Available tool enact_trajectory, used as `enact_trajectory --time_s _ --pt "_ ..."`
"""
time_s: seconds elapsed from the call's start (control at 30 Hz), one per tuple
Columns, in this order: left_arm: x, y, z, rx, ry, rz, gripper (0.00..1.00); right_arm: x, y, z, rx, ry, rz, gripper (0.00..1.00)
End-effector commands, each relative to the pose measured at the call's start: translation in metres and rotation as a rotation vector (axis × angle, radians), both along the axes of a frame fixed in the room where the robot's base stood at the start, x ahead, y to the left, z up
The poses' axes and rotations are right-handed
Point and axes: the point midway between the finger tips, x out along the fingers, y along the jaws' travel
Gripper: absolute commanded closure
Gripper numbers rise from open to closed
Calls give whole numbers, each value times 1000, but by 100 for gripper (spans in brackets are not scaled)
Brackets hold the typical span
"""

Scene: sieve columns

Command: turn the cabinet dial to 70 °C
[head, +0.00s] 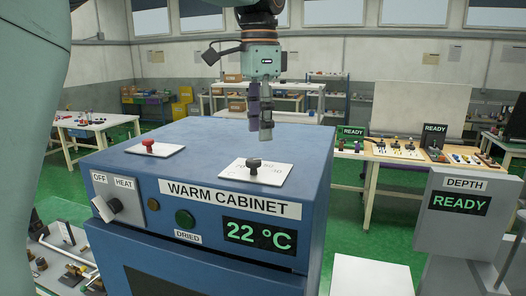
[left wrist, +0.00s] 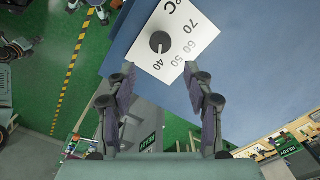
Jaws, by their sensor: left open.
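The blue warm cabinet (head: 232,148) stands in front of me. The dial (head: 253,166) is a black knob on a white plate on its top. In the left wrist view the dial (left wrist: 160,42) shows beside the printed marks 40, 50, 60, 70 and °C; its light pointer line appears to face the 40. My left gripper (head: 260,127) points down above the cabinet top, apart from the knob and behind it in the head view. In the left wrist view the left gripper (left wrist: 161,72) has its fingers spread with nothing between them. My right gripper is not in view.
A red knob (head: 149,147) sits on another white plate on the cabinet top. A grey DEPTH box (head: 461,210) reading READY stands at right.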

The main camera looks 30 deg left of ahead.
Motion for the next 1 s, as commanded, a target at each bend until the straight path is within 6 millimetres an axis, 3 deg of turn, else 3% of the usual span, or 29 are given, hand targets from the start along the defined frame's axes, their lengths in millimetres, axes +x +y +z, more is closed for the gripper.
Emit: enact_trajectory --time_s 0.2,0.4,0.77,1.0 --pt "-3 0 -36 -1 3 -1 48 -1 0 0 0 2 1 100" --pt "-1 0 -56 -1 2 0 48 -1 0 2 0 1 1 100" --pt "2 0 -61 0 0 0 48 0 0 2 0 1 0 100" --pt "2 0 -61 0 0 0 68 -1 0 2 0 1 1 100"
